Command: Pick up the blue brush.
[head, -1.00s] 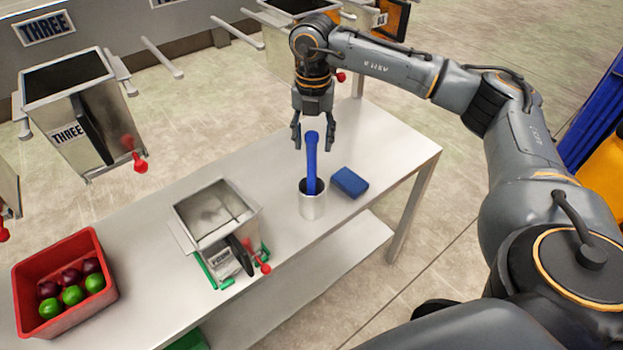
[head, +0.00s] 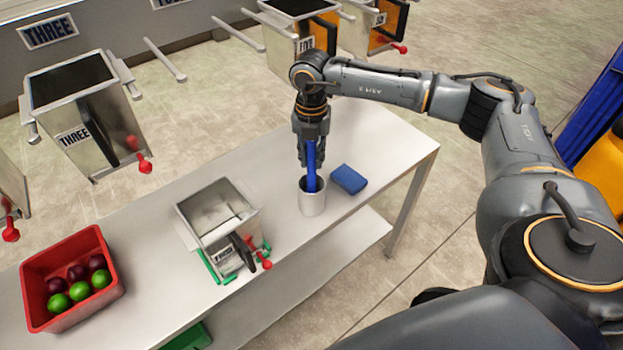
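My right gripper (head: 311,158) points straight down over the cup. Its fingers are drawn in close on both sides of the brush's upper handle and appear shut on it. The top of the handle is hidden between the fingers. My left gripper is not in view.
A blue sponge (head: 348,179) lies just right of the cup on the white table (head: 385,150). A metal box with a red handle (head: 218,215) stands to the left. A red crate (head: 72,312) of fruit is farther left. Metal hoppers (head: 75,85) hang behind the table.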

